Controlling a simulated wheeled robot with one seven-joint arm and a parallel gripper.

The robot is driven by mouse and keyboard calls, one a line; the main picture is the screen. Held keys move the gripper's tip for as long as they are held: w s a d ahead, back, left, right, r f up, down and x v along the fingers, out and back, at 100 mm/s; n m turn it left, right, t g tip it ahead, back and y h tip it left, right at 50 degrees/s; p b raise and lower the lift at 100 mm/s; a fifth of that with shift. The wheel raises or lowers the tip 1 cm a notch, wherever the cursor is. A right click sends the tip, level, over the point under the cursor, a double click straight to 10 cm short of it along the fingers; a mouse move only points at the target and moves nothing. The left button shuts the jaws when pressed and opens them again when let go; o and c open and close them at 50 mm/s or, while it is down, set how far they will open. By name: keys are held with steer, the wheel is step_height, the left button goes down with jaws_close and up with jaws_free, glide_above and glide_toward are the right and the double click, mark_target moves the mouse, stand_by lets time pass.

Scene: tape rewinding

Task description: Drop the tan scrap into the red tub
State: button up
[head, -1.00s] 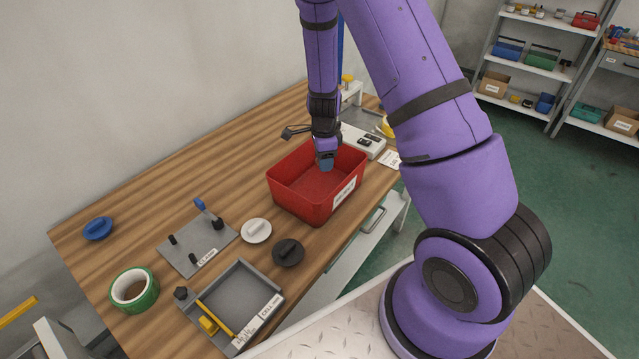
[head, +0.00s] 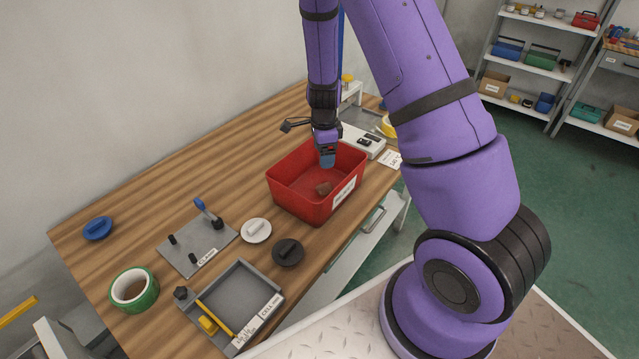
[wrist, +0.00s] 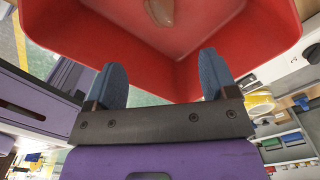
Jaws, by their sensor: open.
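The red tub (head: 290,205) stands on the wooden table, and its inside fills the top of the wrist view (wrist: 100,40). The tan scrap (head: 323,188) lies inside the tub, near the side with the label. It also shows in the wrist view (wrist: 160,11), apart from the fingers. My gripper (head: 327,160) is over the tub, pointing down at its opening. In the wrist view its two blue fingers (wrist: 162,82) are spread wide with nothing between them.
A grey tray (head: 240,292) with a yellow part, a grey fixture plate (head: 185,254), a green tape roll (head: 133,289), and white (head: 256,230), black (head: 288,252) and blue (head: 98,228) discs lie left of the tub. A white device (head: 365,143) stands behind it.

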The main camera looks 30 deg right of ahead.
step_height(320, 180, up, 8)
stand_by(0.4)
steer(key=shift+r, duration=0.1)
steer(key=s+a+r+n+t+y, duration=0.1)
steer(key=s+a+r+n, duration=0.1)
steer(key=s+r+n, duration=0.35)
steer(key=s+a+r+n+t, duration=0.1)
steer(key=s+a+r+n, duration=0.1)
steer(key=r, duration=0.6)
steer(key=s+a+r+n+t+y, duration=0.1)
steer(key=s+a+r+n, duration=0.1)
steer(key=s+r+n, duration=0.35)
steer(key=s+r+n+t+h, duration=0.1)
steer(key=s+r+n, duration=0.3)
steer(key=s, duration=0.3)
steer(key=s+a+r+n+t+h, duration=0.1)
steer(key=s+r+n, duration=0.3)
steer(key=s, duration=0.4)
steer(key=shift+s+a+r+n, duration=0.3)
steer(key=shift+r+n, duration=0.1)
steer(key=shift+r, duration=0.3)
